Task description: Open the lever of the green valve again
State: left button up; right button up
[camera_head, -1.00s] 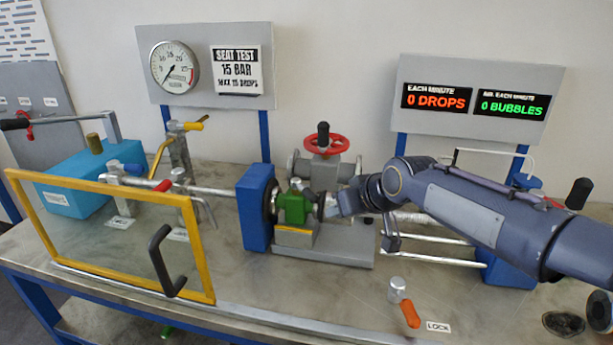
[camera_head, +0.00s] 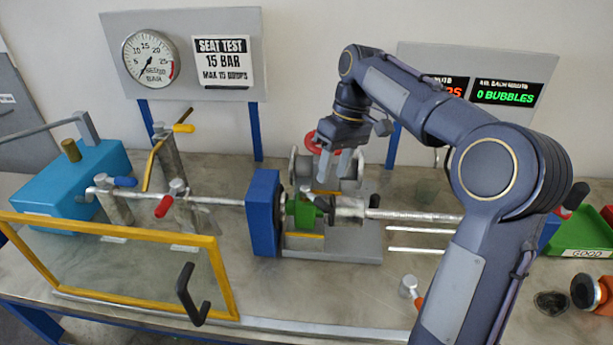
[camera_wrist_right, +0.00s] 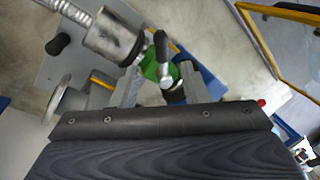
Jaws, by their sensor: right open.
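The green valve (camera_head: 303,213) is clamped between the blue upright plate (camera_head: 262,213) and a silver cylinder on the pipe line. It also shows in the right wrist view (camera_wrist_right: 151,68). Its black lever (camera_wrist_right: 160,47) has a silver pivot and lies slanted to the pipe line in that view. My right gripper (camera_head: 335,175) points down, above and slightly right of the valve in the head view. Its two fingers are apart, with nothing held; in the wrist view the gripper (camera_wrist_right: 158,85) has one finger on each side of the lever. My left gripper is out of view.
The red handwheel (camera_head: 313,142) stands behind the valve, partly hidden by my gripper. A yellow-framed clear guard (camera_head: 228,280) with a black handle stands front left. A pressure gauge (camera_head: 151,58) reads low. A green tray (camera_head: 580,235) is at right. My arm partly covers the drop display.

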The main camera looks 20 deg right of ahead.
aim_at(325, 202)
jog(key=x, duration=0.7)
jog(key=shift+s+a+f, duration=0.1)
jog(key=shift+f, duration=0.1)
grip_shut()
